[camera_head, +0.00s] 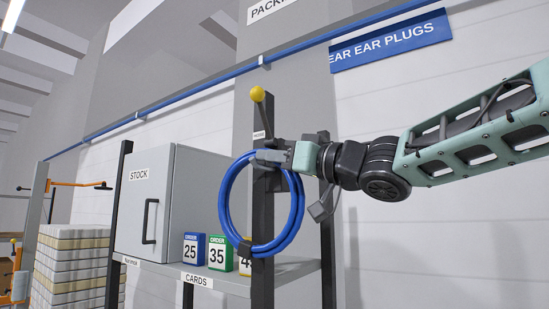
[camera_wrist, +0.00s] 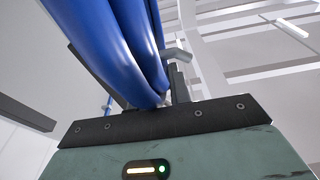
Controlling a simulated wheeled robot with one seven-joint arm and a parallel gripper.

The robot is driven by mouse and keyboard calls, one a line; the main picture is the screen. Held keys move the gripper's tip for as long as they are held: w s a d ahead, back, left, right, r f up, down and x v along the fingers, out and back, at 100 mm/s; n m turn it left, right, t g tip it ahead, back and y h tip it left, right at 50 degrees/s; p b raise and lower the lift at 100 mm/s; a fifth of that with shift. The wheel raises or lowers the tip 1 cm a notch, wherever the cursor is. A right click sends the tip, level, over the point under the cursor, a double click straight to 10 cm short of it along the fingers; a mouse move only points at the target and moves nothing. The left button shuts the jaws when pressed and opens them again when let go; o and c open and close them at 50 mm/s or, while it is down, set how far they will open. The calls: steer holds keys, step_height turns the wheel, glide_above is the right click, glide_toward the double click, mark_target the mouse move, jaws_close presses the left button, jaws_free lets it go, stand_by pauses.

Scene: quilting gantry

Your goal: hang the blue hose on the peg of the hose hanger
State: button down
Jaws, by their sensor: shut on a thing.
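The blue hose (camera_head: 226,200) is a coiled ring that hangs upright from my gripper (camera_head: 262,158). My gripper is shut on the top of the coil. A dark band wraps the coil at its bottom. The hose hanger (camera_head: 263,110) is a dark upright post with a peg that ends in a yellow ball (camera_head: 257,94). The peg tip is above my gripper and the coil. The coil overlaps the post in the head view; I cannot tell whether they touch. In the wrist view, the blue hose (camera_wrist: 110,40) fills the space above my gripper's body, and the fingertips are mostly hidden.
A grey STOCK cabinet (camera_head: 170,205) stands on a shelf (camera_head: 215,277) at the left. Numbered order cards in blue (camera_head: 193,249) and green (camera_head: 220,253) stand behind the coil. A stacked pallet load (camera_head: 70,265) is further left.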

steer(key=c, duration=1.2)
jaws_free()
steer(key=shift+f, duration=0.1)
steer(key=p+v, duration=0.8)
steer(key=v, duration=0.9)
steer(key=shift+d, duration=0.15)
steer(key=shift+s, duration=0.1)
